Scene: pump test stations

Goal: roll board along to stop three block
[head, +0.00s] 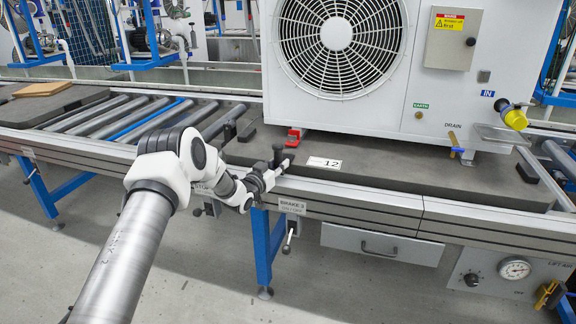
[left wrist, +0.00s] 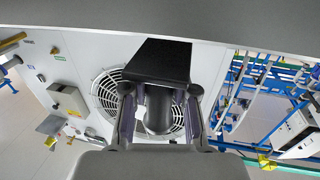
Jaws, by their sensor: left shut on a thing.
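The dark grey board (head: 385,168) lies on the conveyor and carries the large white fan unit (head: 425,100). A white label reading 12 (head: 324,164) is on its front part. My left gripper (head: 272,173) is at the board's near left corner, shut on a black upright handle (head: 278,153). In the left wrist view the handle (left wrist: 159,112) sits between the fingers, with a square black top (left wrist: 160,61) beyond. My right gripper is not in view.
Bare rollers (head: 130,116), one blue, run left of the board to another grey board (head: 45,105) with a brown sheet on it. A plate with a 3 (head: 292,206) hangs on the front rail.

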